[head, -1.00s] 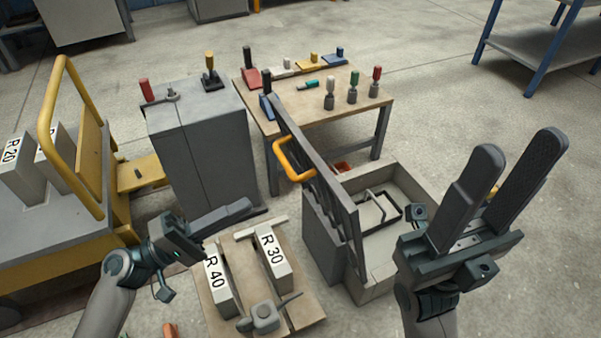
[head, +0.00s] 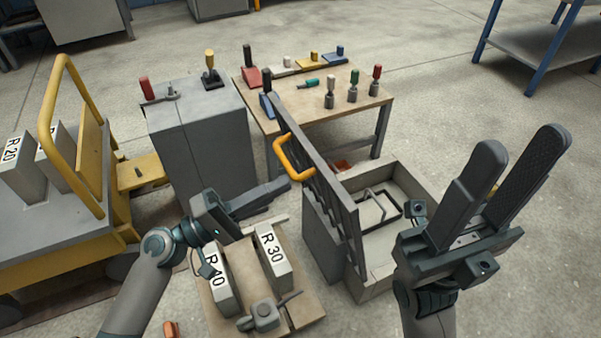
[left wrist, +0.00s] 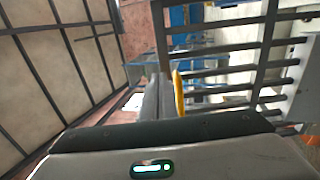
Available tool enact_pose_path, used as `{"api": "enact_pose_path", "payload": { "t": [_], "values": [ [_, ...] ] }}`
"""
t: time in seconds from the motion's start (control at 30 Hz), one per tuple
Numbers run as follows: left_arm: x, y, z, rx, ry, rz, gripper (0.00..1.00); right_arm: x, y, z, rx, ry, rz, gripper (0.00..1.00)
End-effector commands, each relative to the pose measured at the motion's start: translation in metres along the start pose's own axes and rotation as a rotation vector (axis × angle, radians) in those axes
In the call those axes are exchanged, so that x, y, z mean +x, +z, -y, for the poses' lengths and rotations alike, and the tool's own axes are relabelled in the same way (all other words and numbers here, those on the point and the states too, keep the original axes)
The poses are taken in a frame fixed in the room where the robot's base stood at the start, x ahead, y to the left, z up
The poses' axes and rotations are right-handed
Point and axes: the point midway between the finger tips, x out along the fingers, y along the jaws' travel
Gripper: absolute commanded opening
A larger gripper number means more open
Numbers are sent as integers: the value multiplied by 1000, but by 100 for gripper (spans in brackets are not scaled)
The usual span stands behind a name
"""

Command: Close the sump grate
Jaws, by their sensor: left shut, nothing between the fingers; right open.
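The sump grate (head: 322,188) stands raised, upright on its hinge side, along the left side of the grey sump box (head: 415,178). Its yellow handle (head: 283,155) sticks out on the left face. In the left wrist view the grate bars (left wrist: 215,72) fill the right side and the handle (left wrist: 179,92) is edge-on. My left gripper (head: 284,185) is shut and empty, its tips just left of the handle's lower end; I cannot tell if they touch. Its fingers also show in the left wrist view (left wrist: 157,98). My right gripper (head: 515,150) is open and empty, right of the sump.
Blocks marked R 40 (head: 220,282) and R 30 (head: 272,258) stand on a low board (head: 305,300) below my left arm. A table (head: 310,105) with several coloured-handled tools stands behind the grate. A grey cabinet (head: 205,140) and yellow-railed cart (head: 60,225) are at left.

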Motion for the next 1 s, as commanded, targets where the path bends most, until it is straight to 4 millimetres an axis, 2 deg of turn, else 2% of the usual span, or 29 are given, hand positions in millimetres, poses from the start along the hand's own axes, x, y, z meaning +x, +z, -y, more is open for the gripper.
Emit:
{"api": "enact_pose_path", "payload": {
  "t": [0.03, 0.2, 0.4, 1.0],
  "values": [
    [10, 0, -1, 2, 3, 2, 0, 1, 0, 0, -1, 0, 0, 42],
    [36, 0, -1, 0, 2, 1, 0, -1, 0, -1, -4, 2, 7, 42],
    [54, 0, 0, 1, 0, 0, 0, -3, 3, -1, -5, 1, 16, 42],
    [59, 0, 0, -1, -4, -1, 0, -1, 1, -1, -6, 1, 12, 42]
  ]
}}
